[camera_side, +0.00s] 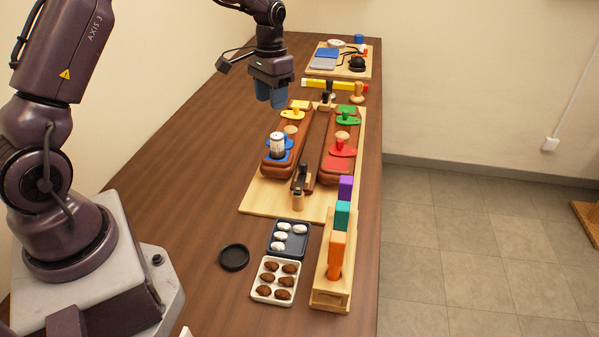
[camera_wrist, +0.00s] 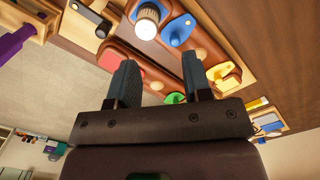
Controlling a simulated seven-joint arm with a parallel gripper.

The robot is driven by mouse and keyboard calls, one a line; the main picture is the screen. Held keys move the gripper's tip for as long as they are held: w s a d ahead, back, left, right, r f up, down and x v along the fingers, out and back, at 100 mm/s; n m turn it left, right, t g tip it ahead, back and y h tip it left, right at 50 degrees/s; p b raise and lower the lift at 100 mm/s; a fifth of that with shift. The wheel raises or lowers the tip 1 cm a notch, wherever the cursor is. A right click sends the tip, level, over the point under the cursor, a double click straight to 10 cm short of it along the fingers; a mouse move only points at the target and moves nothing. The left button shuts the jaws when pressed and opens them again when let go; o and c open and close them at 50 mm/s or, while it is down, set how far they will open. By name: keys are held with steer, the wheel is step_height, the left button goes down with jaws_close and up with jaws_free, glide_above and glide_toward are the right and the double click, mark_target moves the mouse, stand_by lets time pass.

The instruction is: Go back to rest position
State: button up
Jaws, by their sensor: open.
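My gripper (camera_side: 270,95) hangs in the air above the far left part of the saddle board, its blue-grey fingers pointing down. In the wrist view my gripper (camera_wrist: 160,82) has its two fingers apart with nothing between them. The wooden board (camera_side: 256,197) carries two long brown saddle blocks. Yellow (camera_side: 292,114) and blue (camera_side: 284,143) pieces sit on the left block, green (camera_side: 348,118) and red (camera_side: 343,150) pieces on the right block. A white-and-dark cylinder (camera_side: 277,145) stands upright on the near end of the left block, over a blue piece.
Nearer on the table are a dark tray (camera_side: 273,251) of white pieces, a white tray (camera_side: 254,291) of brown pieces, a black round dish (camera_side: 234,257) and a wooden rack (camera_side: 331,302) with coloured blocks. Another board (camera_side: 312,72) with items is at the far end. The table's left side is clear.

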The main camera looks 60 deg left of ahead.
steer(key=s+d+r+t, duration=0.3)
steer(key=s+d+r, duration=0.5)
steer(key=s, duration=0.3)
steer(key=s+d+r+m+t, duration=0.1)
steer(key=s+d+r+t, duration=0.2)
steer(key=s+d+r, duration=0.4)
steer(key=s+d, duration=0.2)
steer(key=s, duration=0.3)
steer(key=shift+r, duration=0.35)
